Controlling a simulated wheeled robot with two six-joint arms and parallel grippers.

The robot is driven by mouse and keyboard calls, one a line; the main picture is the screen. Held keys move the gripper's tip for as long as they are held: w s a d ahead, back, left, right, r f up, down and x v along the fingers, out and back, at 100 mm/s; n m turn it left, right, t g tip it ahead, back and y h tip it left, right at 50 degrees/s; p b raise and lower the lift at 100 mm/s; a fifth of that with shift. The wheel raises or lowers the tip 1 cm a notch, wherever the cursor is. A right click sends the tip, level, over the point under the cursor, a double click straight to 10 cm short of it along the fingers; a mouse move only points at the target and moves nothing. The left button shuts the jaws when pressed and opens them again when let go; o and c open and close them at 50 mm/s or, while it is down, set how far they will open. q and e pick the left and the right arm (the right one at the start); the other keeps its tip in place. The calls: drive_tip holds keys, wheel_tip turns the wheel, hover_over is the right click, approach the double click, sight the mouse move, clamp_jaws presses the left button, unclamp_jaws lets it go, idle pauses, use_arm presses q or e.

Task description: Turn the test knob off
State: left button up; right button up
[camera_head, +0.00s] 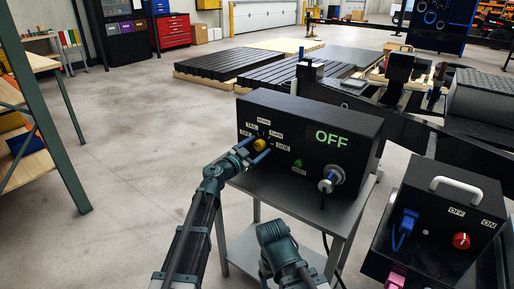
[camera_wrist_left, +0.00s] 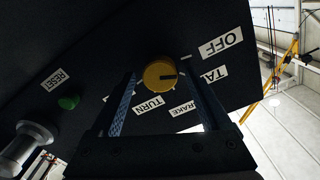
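The yellow test knob (camera_head: 260,144) is on the front of a black box (camera_head: 312,122), with white labels around it. A green OFF (camera_head: 332,138) shows on the box. My left gripper (camera_head: 254,149) is at the knob, its fingers pointing at the panel. In the left wrist view the knob (camera_wrist_left: 160,75) sits between the two blue fingers of my left gripper (camera_wrist_left: 161,84), with gaps on both sides. Its dark mark points right, nearer the TAIL label (camera_wrist_left: 213,75) than the OFF label (camera_wrist_left: 221,43). My right arm shows at the bottom; its fingertips are not clear.
The box stands on a grey stand (camera_head: 338,215). A green reset button (camera_head: 298,163) and a silver connector (camera_head: 331,180) are on the same panel. A second black box (camera_head: 437,215) with a red knob (camera_head: 461,240) stands right. Open floor lies left.

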use_arm(q)
drive_tip(key=v, duration=1.3)
drive_tip(key=shift+s+a, duration=0.25)
drive_tip(key=shift+s, duration=0.1)
